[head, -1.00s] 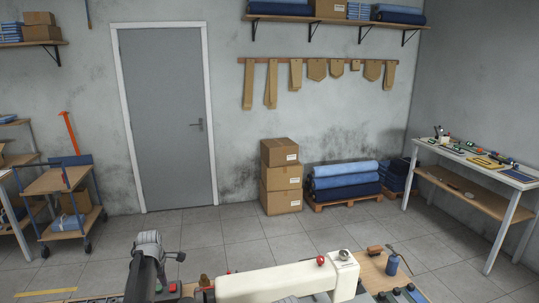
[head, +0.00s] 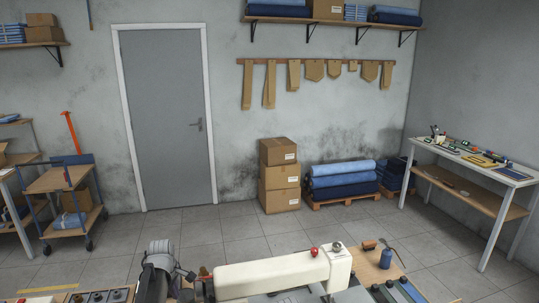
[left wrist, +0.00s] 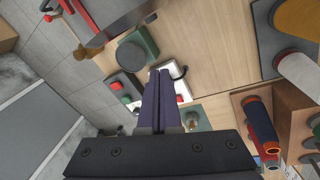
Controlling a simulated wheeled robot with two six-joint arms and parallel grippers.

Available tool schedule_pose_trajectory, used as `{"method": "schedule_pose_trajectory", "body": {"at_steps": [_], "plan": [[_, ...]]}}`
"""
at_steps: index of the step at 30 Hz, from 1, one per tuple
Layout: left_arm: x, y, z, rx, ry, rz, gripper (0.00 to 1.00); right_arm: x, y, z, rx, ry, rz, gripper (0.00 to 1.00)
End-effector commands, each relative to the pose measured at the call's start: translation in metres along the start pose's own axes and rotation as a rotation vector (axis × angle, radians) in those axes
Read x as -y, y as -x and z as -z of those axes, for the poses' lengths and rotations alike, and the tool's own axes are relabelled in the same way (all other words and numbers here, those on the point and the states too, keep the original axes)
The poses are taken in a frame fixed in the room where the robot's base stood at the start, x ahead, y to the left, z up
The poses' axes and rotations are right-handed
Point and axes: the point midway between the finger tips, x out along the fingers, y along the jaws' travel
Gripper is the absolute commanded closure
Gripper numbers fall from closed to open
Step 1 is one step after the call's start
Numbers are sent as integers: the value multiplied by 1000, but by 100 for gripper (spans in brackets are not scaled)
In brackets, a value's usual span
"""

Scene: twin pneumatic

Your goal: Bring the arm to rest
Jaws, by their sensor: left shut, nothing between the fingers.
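My left gripper (left wrist: 159,73) shows in the left wrist view with its two dark fingers together and nothing between them. The fingers are over a light wooden worktop (left wrist: 203,35) and overlap a small white-and-grey item in the picture; I cannot tell any contact. In the head view, the dark end of my left arm (head: 153,284) is low in the picture, left of a cream sewing machine (head: 270,274). The fingertips are hard to make out there. My right gripper is not in view.
A green-based round device (left wrist: 137,52) and a red button (left wrist: 116,86) lie near the fingers. Rolls in a wooden holder (left wrist: 240,97) stand to the right. A blue bottle (head: 386,258) stands right of the machine.

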Motion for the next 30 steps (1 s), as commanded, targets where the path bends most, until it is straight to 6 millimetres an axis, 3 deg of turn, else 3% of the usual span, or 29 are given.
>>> {"method": "schedule_pose_trajectory", "body": {"at_steps": [5,12,21,30], "plan": [[31,9,-42,22,-269,24,100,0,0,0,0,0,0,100],[93,26,-111,80,-812,59,100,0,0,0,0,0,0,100],[160,44,-168,159,-1394,75,100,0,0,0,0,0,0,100],[175,53,-243,197,-1614,153,100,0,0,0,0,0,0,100]]}}
